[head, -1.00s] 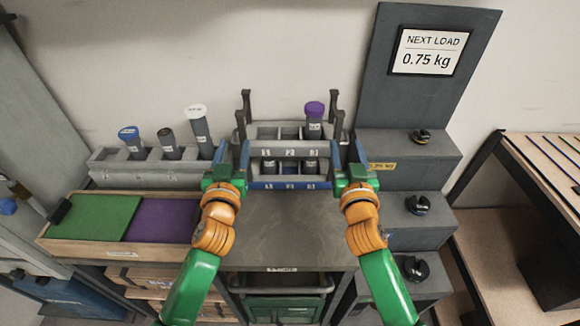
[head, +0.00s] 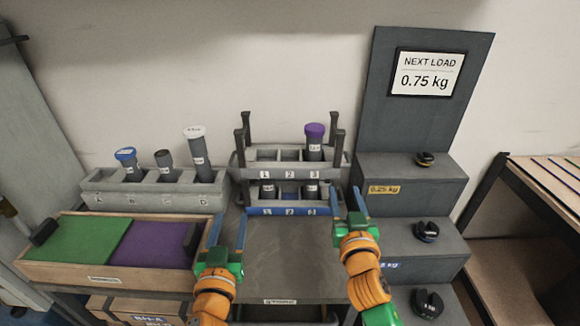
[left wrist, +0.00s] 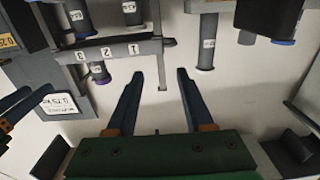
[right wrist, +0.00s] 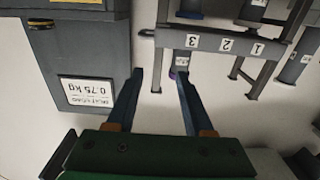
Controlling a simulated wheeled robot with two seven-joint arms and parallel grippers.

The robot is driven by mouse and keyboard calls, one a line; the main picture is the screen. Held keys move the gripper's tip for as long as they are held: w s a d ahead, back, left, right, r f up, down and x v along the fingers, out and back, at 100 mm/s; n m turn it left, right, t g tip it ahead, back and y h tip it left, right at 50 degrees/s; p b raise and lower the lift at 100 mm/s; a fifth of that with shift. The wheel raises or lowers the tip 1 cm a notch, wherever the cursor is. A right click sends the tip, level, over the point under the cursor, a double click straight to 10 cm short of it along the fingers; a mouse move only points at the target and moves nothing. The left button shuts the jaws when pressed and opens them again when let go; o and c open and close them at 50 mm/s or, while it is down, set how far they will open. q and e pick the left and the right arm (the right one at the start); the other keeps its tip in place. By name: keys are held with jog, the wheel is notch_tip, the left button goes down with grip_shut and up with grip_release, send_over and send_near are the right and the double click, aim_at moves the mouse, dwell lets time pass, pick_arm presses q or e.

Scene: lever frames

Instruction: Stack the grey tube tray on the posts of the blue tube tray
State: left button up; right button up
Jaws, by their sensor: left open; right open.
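The grey tube tray (head: 287,174), numbered 1 to 3, sits level above the blue tube tray (head: 293,211). A purple-capped tube (head: 314,142) stands in its slot 3. Dark posts (head: 247,130) rise at its ends. The seating on the blue tray's posts is mostly hidden. Two tubes (head: 268,190) show in the blue tray. My left gripper (head: 228,218) is open and empty, in front and left of the trays. My right gripper (head: 348,192) is open and empty by their right end. The grey tray also shows in the left wrist view (left wrist: 118,49) and right wrist view (right wrist: 225,43).
A grey rack (head: 130,196) with several tubes stands at the left. A wooden box (head: 108,279) with green and purple panels lies before it. Grey steps (head: 408,210) with black knobbed weights rise close on the right. The bench (head: 290,260) before the trays is clear.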

pick_arm(q)
jog(key=f+b, duration=0.1)
jog(key=f, duration=0.1)
jog(key=f+b, duration=0.3)
jog(key=f, duration=0.1)
jog(key=shift+s, duration=0.25)
pick_arm(e)
notch_tip(320, 180, down, 6)
pick_arm(q)
jog(key=shift+s+r, duration=0.2)
jog(key=shift+s, duration=0.4)
jog(key=shift+s+r, duration=0.15)
jog(key=shift+s, duration=0.45)
pick_arm(e)
jog(key=s, duration=1.1)
jog(key=shift+s+r, duration=0.3)
